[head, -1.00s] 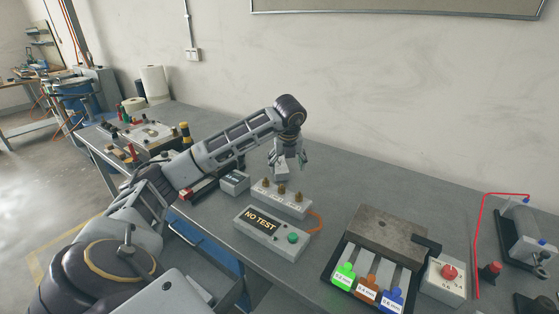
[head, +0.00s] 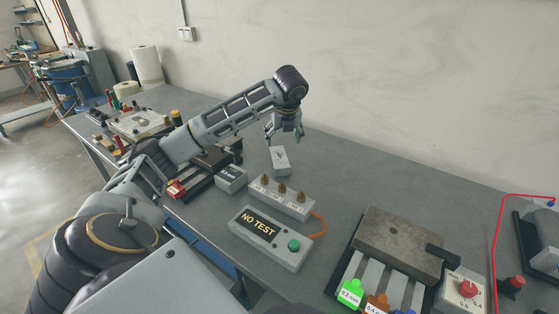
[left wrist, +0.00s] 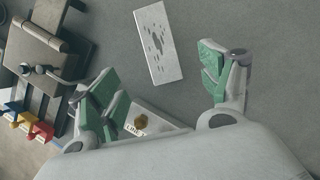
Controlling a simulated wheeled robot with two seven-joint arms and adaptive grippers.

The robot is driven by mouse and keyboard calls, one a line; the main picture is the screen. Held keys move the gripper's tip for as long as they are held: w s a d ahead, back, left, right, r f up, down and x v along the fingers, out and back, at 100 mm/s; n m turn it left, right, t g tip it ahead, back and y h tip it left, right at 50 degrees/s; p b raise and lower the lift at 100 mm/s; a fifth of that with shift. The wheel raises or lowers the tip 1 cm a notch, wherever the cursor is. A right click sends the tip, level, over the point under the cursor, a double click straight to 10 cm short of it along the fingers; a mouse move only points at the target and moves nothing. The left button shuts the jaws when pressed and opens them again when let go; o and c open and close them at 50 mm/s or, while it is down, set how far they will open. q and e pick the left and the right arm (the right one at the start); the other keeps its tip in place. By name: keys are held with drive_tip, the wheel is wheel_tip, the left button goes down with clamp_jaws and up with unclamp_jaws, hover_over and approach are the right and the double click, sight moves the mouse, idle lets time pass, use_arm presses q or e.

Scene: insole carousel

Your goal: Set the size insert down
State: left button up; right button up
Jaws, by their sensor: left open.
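The size insert, a pale grey block (head: 281,162) with dark marks on its face, rests on the bench behind the box with brass posts. In the left wrist view the insert (left wrist: 158,43) shows as a pale rectangular plate with dark foot-like marks, slightly beyond the fingers. My left gripper (head: 284,130) is open and empty, above and a little behind the insert, apart from it. Its green-padded fingers are spread wide in the left wrist view. My right gripper is not in view.
A post box (head: 282,198) and a "NO TEST" box (head: 270,238) stand in front of the insert. A small grey display box (head: 231,179) is to the left. A metal plate fixture (head: 396,240) with coloured tags is at right. Bench behind the insert is clear.

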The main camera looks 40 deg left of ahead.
use_arm(q)
approach(280, 157)
drive_tip(key=shift+x, duration=2.5)
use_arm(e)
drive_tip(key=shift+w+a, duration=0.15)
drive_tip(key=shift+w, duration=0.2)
use_arm(q)
drive_tip(key=shift+f, duration=0.1)
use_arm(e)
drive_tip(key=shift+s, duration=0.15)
